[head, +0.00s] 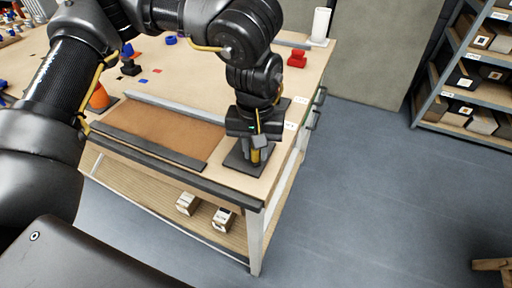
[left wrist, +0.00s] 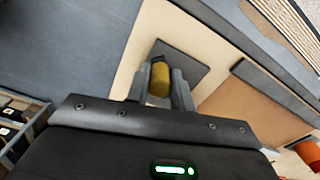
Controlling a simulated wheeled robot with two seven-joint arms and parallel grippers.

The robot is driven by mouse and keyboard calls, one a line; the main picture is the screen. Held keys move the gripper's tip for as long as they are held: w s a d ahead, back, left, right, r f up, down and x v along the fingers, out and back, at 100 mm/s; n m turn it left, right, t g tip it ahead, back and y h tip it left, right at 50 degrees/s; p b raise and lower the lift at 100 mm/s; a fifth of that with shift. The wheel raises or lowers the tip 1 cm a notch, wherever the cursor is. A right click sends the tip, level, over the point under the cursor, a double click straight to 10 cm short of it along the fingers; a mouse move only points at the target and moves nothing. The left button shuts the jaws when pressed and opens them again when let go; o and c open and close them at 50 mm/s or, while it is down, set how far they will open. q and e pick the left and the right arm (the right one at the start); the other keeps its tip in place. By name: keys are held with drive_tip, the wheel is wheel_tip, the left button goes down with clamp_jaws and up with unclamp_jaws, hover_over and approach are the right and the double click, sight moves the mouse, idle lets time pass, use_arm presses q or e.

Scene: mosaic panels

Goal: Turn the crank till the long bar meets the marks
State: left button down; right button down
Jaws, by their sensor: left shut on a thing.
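My left gripper (head: 257,150) points down at the table's near right corner. In the left wrist view its two fingers (left wrist: 163,92) are closed around a yellow upright handle (left wrist: 159,78), which I take as the crank's. The handle stands over a dark square plate (head: 236,158); the crank arm beneath is hidden by the gripper. Left of it lies a brown panel (head: 165,130) with a dark long bar (head: 150,147) along its front and a grey bar (head: 175,108) along its back. I cannot tell which bar the crank moves, and no marks are readable. My right gripper is out of view.
The wooden table (head: 215,72) carries a red block (head: 297,59), a white roll (head: 320,24), an orange cone (head: 98,96) and small blue and red pieces.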

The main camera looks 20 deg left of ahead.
use_arm(q)
drive_tip(key=c, duration=1.2)
unclamp_jaws()
wheel_tip(320, 180, up, 11)
drive_tip(key=shift+f, duration=0.1)
